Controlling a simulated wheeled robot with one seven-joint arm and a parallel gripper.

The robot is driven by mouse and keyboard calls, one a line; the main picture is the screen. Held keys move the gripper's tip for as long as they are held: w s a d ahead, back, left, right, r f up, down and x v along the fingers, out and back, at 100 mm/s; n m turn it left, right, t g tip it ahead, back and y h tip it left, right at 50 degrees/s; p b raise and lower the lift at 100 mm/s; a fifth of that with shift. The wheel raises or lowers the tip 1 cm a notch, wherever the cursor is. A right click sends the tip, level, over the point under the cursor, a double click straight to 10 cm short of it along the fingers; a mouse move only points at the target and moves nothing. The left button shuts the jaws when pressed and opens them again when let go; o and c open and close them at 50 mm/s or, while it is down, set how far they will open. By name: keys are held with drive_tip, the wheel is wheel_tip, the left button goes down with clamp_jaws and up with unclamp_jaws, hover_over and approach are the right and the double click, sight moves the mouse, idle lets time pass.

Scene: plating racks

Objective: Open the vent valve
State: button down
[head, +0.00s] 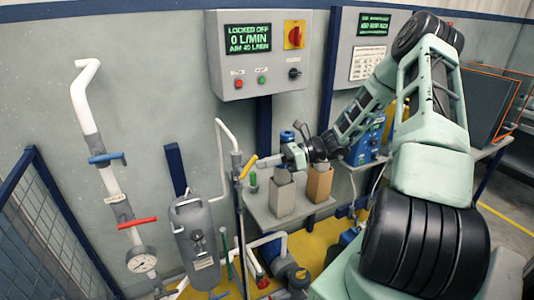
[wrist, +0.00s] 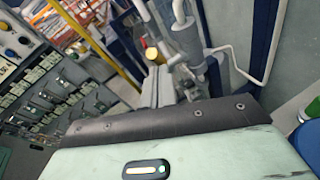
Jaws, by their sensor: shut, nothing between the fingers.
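Several lever valves are in the head view, and I cannot read which one is labelled vent. A yellow lever (head: 247,168) sits on the thin upright pipe right of the grey tank (head: 194,235). A blue lever (head: 106,158) lies across the white left pipe, with a red lever (head: 137,222) below it. My gripper (head: 284,156) is shut and empty, just right of the yellow lever; I cannot tell whether they touch. In the wrist view, a yellow end (wrist: 152,53) shows beyond my gripper (wrist: 160,82), near a grey cylinder and white pipe.
A control box (head: 258,55) on the wall reads "LOCKED OFF, 0 L/MIN, AIM 40 L/MIN". A gauge (head: 141,260) sits low on the left pipe. Blue mesh fencing (head: 40,235) bounds the left.

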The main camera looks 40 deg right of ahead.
sight(256, 156)
drive_tip(key=r+h+p, duration=0.1)
drive_tip(key=a+r+g+h+p, duration=0.1)
drive_tip(key=h, duration=0.1)
drive_tip(key=a+n+g+h+p, duration=0.1)
drive_tip(key=h, duration=0.1)
drive_tip(key=shift+w+a+r+p, duration=0.2)
drive_tip(key=shift+w+r+p, duration=0.1)
drive_tip(key=shift+w+r, duration=0.1)
drive_tip(key=shift+a+r, duration=0.15)
drive_tip(key=shift+a, duration=0.1)
idle(0.4)
drive_tip(key=shift+d, duration=0.1)
